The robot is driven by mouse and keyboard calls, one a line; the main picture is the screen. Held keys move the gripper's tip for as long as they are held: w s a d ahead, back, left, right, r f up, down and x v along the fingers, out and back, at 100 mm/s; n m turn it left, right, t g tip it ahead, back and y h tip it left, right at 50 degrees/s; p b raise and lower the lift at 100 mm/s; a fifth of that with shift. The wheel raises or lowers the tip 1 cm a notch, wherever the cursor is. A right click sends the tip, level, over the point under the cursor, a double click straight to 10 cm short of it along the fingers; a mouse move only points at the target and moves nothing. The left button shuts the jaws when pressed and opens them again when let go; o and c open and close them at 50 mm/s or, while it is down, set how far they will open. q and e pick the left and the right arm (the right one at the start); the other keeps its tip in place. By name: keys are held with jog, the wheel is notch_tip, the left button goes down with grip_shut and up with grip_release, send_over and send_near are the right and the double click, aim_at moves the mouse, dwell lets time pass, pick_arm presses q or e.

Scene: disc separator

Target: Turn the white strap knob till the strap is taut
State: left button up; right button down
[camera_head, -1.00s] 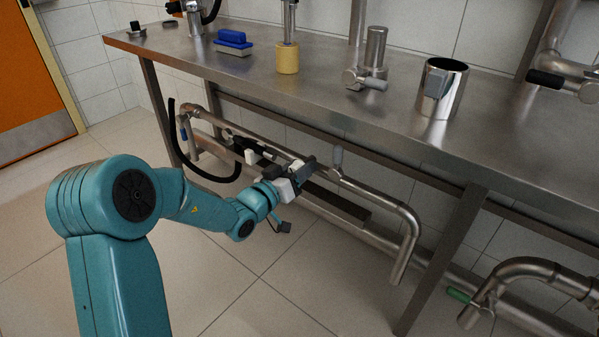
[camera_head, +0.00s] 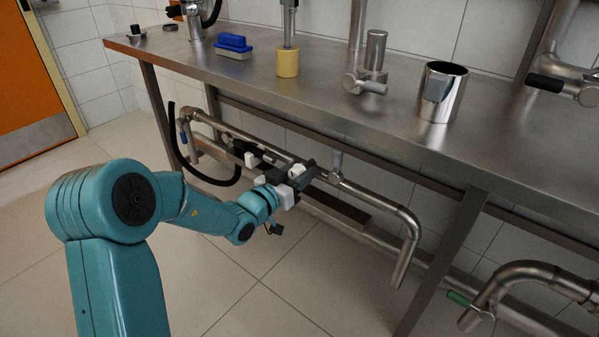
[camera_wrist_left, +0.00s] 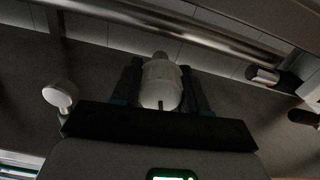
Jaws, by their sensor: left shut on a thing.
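The white knob (camera_wrist_left: 160,85) is between the two dark fingers of my left gripper (camera_wrist_left: 161,88) in the left wrist view, with a finger against each side. In the head view my left gripper (camera_head: 304,173) is under the steel table, by the pipes, shut on the white knob (camera_head: 297,170), which is mostly hidden by the fingers. A second white knob-like part (camera_head: 250,160) sits to the left on the same assembly. It also shows in the left wrist view (camera_wrist_left: 60,94). I cannot make out the strap or how taut it is. My right gripper is not in view.
The steel table (camera_head: 320,90) overhangs the work area. A steel pipe (camera_head: 385,205) runs close beside the gripper, and a table leg (camera_head: 440,260) stands to the right. A black hose (camera_head: 205,180) curves at the left. The tiled floor (camera_head: 270,290) in front is clear.

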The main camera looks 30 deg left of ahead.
pick_arm(q)
jog(key=o, duration=1.1)
jog(key=shift+a+r, duration=0.1)
jog(key=shift+r, duration=0.15)
jog(key=shift+c, duration=0.2)
jog(key=shift+f, duration=0.1)
jog(key=s+a+p, duration=0.1)
jog(key=s, duration=1.5)
jog(key=shift+p, duration=0.35)
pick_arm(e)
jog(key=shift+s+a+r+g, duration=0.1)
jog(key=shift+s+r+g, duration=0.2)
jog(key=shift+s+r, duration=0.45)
pick_arm(q)
jog(key=shift+s, duration=0.1)
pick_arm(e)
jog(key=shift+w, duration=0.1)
